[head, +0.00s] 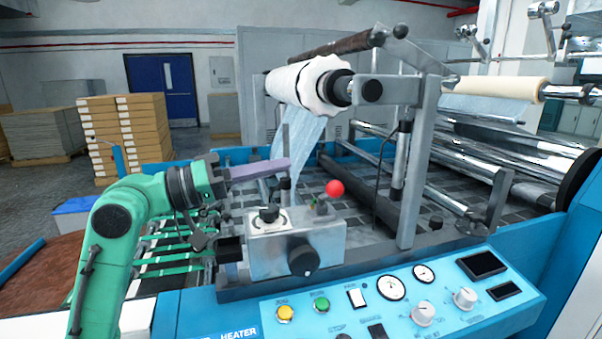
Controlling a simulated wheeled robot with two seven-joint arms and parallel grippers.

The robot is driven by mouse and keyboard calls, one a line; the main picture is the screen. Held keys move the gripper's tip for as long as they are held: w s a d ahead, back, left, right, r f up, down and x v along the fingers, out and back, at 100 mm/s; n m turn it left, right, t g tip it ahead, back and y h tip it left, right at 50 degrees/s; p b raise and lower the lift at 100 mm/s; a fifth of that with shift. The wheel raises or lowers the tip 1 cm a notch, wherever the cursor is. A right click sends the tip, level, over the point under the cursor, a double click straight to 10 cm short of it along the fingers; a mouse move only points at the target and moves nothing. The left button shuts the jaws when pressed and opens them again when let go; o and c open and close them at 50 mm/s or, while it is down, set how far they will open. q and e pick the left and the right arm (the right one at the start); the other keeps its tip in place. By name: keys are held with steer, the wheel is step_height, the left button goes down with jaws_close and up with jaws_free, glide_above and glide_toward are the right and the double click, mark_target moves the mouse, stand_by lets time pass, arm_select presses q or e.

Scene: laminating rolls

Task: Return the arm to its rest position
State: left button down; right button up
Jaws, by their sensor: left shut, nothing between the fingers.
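My left arm (130,220), green with a dark wrist, comes in from the lower left and reaches over the left side of the laminating machine. My right gripper is not in view.
A white film roll (300,84) hangs above the machine, its clear film (303,138) running down. A red ball knob (335,188) stands behind the block. The blue control panel (385,318) lies in front. Stacked boxes (125,130) stand at the back left.

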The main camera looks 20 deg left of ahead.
arm_select(q)
steer(key=shift+s+a, duration=0.15)
steer(key=shift+a, duration=0.35)
steer(key=shift+d, duration=0.1)
